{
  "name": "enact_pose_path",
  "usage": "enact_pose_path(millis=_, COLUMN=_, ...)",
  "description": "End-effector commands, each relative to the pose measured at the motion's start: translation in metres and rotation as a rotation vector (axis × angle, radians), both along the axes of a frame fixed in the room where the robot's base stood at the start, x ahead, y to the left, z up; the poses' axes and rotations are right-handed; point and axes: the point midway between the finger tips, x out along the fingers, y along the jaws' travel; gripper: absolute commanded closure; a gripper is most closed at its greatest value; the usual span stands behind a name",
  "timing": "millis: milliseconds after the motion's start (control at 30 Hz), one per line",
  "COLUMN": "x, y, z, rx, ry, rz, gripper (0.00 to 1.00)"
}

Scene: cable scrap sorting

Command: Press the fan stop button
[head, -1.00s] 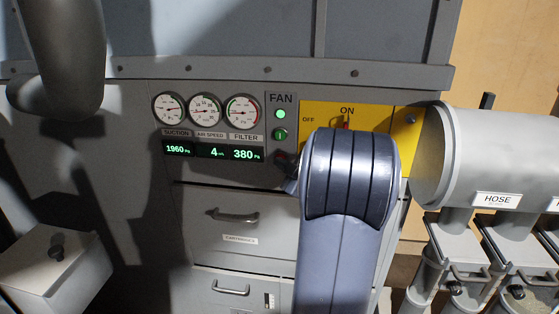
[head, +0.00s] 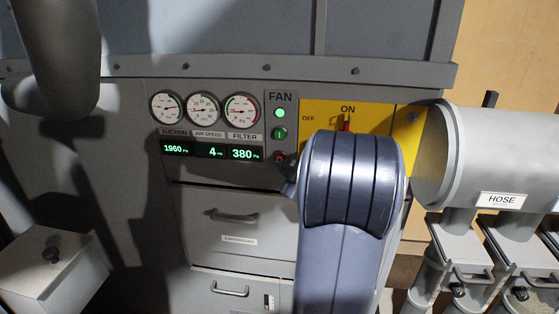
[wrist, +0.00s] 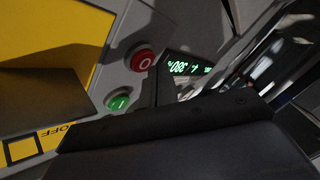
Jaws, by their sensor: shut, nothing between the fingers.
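The red fan stop button (head: 280,157), marked O, is on the grey FAN panel below the green button (head: 279,134). In the wrist view the red button (wrist: 142,60) shows clear and uncovered, with the green button (wrist: 119,101), marked I, below it. My gripper (head: 290,178) is a dark tip just below the red button in the head view, mostly hidden behind my own arm. Its dark body fills the bottom of the wrist view. It is shut and empty, close to the red button; I cannot tell whether they touch. The green lamp (head: 280,113) is lit.
A yellow plate (head: 320,112) with a red ON/OFF handle (head: 347,124) is right of the buttons. Gauges (head: 204,108) and lit displays (head: 210,152) are left. Drawers (head: 232,216) with handles lie below. A grey HOSE cylinder (head: 470,150) juts out at the right.

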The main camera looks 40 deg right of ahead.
Motion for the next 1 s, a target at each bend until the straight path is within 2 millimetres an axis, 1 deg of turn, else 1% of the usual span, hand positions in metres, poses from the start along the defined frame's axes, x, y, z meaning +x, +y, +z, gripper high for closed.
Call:
enact_pose_path(millis=33, x=-0.004, y=0.004, z=-0.008, rx=0.011, ry=0.01, rz=-0.003, gripper=1.0)
enact_pose_path(millis=400, x=-0.026, y=0.031, z=-0.003, rx=0.002, ry=0.003, rz=0.0, gripper=1.0)
enact_pose_path(millis=567, x=-0.028, y=0.033, z=-0.001, rx=0.0, ry=0.001, rz=0.001, gripper=1.0)
enact_pose_path(millis=1000, x=-0.027, y=0.033, z=-0.001, rx=-0.002, ry=0.0, rz=0.002, gripper=1.0)
